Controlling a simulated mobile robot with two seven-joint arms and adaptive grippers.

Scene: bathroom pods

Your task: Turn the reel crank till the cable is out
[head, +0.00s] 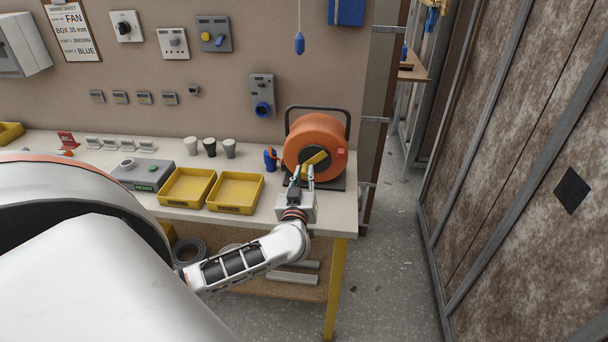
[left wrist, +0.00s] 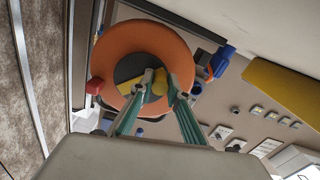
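An orange cable reel (head: 298,133) stands in a dark frame at the right end of the workbench. Its yellow crank (head: 317,158) lies across the dark hub, tilted up to the right. My left gripper (head: 304,173) is at the crank's lower left end, its fingers drawn close together on either side of it. In the left wrist view the orange reel (left wrist: 122,58) fills the middle, and the yellow crank (left wrist: 158,86) shows between the fingertips (left wrist: 161,80). The fingers hide part of the crank, so the contact is not fully visible. My right gripper is not in view.
A blue connector (head: 270,158) is just left of the reel. Two yellow trays (head: 235,209), a grey box marked READY (head: 143,187) and several cups stand further left. A blue wall socket (head: 263,109) is behind. Open floor lies right of the bench.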

